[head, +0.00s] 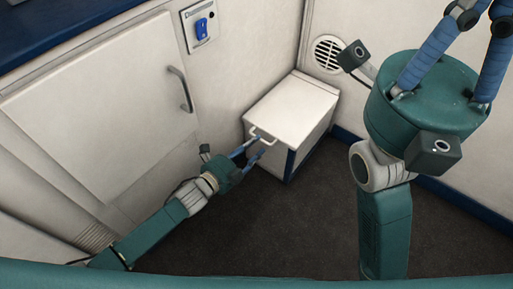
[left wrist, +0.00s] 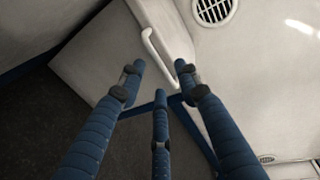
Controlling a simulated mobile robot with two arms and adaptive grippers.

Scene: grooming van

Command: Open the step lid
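The step is a white box (head: 307,127) with dark blue edging, standing on the floor against the wall. Its white lid (head: 291,105) lies flat and shut on top. A pale bar handle (head: 262,135) sits at the lid's near edge; it also shows in the left wrist view (left wrist: 153,50). My left gripper (head: 255,146) is at this handle, fingers spread. In the left wrist view, the fingers (left wrist: 160,72) are apart and the handle's lower end is close to the right fingertip; contact is unclear. My right gripper (head: 450,60) is raised at upper right, its fingertips cut off.
A white cabinet door (head: 105,100) with a grey handle (head: 180,89) is at left below a blue counter (head: 60,30). A blue switch (head: 201,27) and a round vent (head: 328,54) are on the walls. Dark floor (head: 270,235) in front of the step is clear.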

